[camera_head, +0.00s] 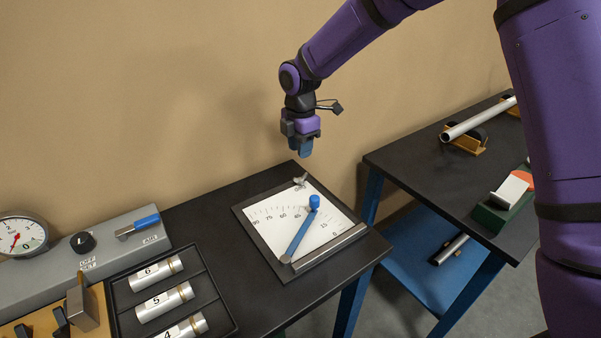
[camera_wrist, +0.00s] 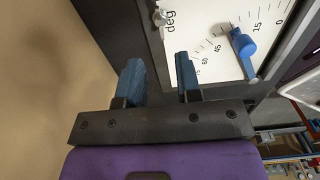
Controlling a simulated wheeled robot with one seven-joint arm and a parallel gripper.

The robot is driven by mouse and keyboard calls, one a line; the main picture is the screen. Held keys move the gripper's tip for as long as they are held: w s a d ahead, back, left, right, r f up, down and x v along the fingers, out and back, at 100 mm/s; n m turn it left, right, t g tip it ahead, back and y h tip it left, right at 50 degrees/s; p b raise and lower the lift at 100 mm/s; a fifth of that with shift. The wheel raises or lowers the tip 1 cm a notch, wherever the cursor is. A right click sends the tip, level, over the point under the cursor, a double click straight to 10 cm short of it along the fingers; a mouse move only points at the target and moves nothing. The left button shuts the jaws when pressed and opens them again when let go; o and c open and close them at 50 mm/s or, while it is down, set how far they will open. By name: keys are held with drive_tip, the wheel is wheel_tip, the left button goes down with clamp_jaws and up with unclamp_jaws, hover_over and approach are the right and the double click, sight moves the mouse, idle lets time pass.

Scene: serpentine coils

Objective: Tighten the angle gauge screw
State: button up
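The angle gauge (camera_head: 266,242) is a white dial plate in a dark frame on the black table, with a degree scale. Its screw (camera_head: 300,180) is a small metal wing screw at the far corner of the dial; it also shows at the top of the wrist view (camera_wrist: 158,17). A blue pointer arm (camera_head: 300,236) with a blue knob (camera_head: 314,201) lies across the dial. My gripper (camera_head: 305,151) hangs above the screw, apart from it. In the wrist view its two blue fingers (camera_wrist: 159,75) are apart with nothing between them.
A rack (camera_head: 222,302) of numbered metal cylinders and a grey panel (camera_head: 122,262) with a dial, knob and blue-handled lever stand left. A tan wall rises close behind. A second black table (camera_head: 410,165) with metal parts stands right, across a gap.

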sight(301, 178)
wheel_tip(301, 178, down, 9)
drive_tip(key=shift+r, duration=0.2)
idle(0.3)
clamp_jaws()
